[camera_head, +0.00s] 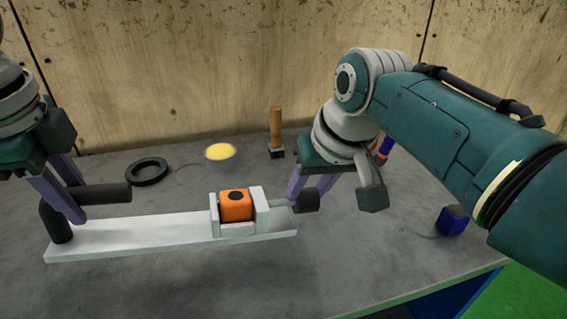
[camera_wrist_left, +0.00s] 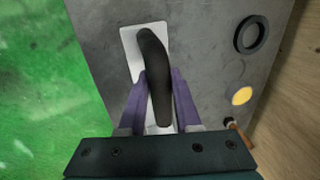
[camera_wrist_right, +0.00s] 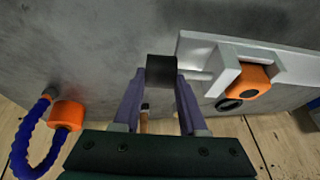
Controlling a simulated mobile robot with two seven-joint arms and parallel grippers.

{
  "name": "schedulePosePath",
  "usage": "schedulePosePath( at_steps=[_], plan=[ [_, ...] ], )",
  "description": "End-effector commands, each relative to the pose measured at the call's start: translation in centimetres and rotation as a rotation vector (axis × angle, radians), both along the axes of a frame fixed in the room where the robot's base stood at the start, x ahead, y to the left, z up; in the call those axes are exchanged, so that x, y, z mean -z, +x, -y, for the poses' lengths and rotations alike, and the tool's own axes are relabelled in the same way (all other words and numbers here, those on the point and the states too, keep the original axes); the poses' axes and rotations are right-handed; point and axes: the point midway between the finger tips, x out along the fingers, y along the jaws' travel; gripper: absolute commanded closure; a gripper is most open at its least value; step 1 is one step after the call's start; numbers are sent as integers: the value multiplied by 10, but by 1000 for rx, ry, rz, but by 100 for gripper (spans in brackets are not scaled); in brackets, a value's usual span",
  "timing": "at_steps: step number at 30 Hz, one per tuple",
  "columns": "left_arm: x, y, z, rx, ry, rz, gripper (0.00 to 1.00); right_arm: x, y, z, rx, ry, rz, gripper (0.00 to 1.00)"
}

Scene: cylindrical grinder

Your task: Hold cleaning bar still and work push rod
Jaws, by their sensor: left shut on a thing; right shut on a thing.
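The cleaning bar (camera_head: 140,237) is a long white bar lying on the grey table, with a black bent handle (camera_head: 55,222) at its left end. An orange block (camera_head: 236,207) with a dark round top sits in a white holder near its right end. My left gripper (camera_head: 80,203) is shut on the handle, which lies between its purple fingers in the left wrist view (camera_wrist_left: 155,60). The push rod shows at the right end as a black knob (camera_head: 308,203) with a pale shaft. My right gripper (camera_wrist_right: 161,84) is shut on this knob.
A blue hose with an orange end (camera_wrist_right: 67,115) is at the right. The table in front is clear.

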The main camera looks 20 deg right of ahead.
Motion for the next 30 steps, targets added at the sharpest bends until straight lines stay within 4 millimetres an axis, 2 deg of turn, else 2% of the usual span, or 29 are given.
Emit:
schedulePosePath(
  at_steps=[8, 15, 16, 24, 30],
  plan=[
    [-2, 1, 1, -1, -2, 5, 100, -5, 0, -31, -5, 2, 2, 100],
    [-2, 1, 2, 1, -4, 5, 100, -5, 0, -33, -4, 4, 2, 100],
    [-2, 1, 2, 2, -5, 5, 100, -5, 0, -33, -4, 4, 2, 57],
    [-2, 1, 2, 3, -5, 4, 100, -5, 0, -32, -2, 4, 3, 28],
    [-2, 1, 3, 3, -6, 4, 100, -5, 0, -33, -3, 6, 3, 28]
  ],
)
